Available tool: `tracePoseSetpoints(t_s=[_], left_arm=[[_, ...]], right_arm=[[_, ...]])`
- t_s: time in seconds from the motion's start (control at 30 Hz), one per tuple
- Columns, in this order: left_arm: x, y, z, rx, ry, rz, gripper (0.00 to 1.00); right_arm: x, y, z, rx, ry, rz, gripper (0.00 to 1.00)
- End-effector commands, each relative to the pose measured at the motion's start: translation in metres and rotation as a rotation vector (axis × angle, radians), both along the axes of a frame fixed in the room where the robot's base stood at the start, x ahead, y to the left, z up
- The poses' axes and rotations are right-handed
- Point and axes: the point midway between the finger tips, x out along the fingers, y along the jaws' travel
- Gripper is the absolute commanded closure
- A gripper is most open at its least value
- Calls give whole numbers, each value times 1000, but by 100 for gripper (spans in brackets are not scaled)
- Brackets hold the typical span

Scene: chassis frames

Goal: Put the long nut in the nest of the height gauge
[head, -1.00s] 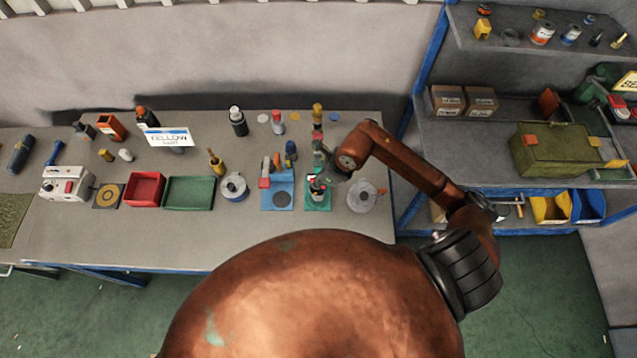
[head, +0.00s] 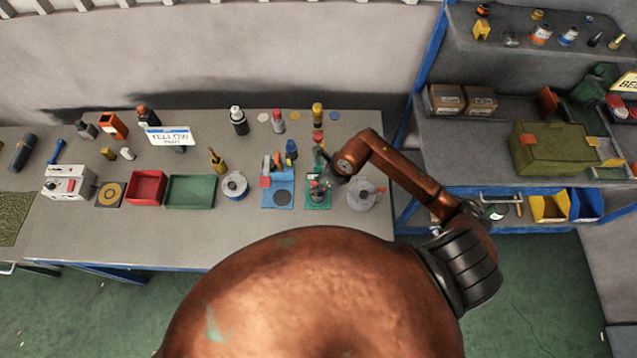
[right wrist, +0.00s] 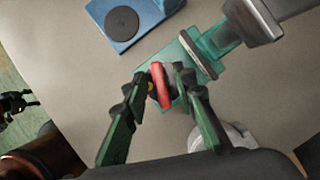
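The height gauge is most likely the teal-based fixture (head: 318,202) with an upright column, right of centre on the bench. In the right wrist view its teal plate (right wrist: 188,62) lies beneath my fingers. My right gripper (right wrist: 165,80) is low over this plate. A red oblong piece (right wrist: 161,88) and a small grey part sit between its fingertips, with little gap visible. I cannot tell whether either is the long nut, or whether the fingers press on them. The nest is hidden by the fingers and these parts.
A blue fixture (head: 270,203) with a dark disc stands just left of the teal one. A round grey item (head: 361,197) stands close on the right. Red (head: 147,201) and green (head: 190,205) trays lie farther left. The bench front is clear.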

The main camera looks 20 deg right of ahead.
Motion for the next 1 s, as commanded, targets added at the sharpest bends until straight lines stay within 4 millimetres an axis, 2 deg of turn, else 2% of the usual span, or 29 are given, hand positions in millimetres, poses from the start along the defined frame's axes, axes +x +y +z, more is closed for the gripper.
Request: tracePoseSetpoints(t_s=[0.37,0.47,0.8,1.0], left_arm=[[-1,0,0,0,1,0,51],[-1,0,-4,0,2,0,51],[-2,0,-19,-1,3,0,51],[-2,0,-23,-1,3,-1,51]], right_arm=[[-1,-2,7,-1,-2,0,74],[-5,-7,20,-4,-5,1,74],[-25,-24,84,-5,-4,2,74],[-32,-29,107,-1,-1,0,74]])
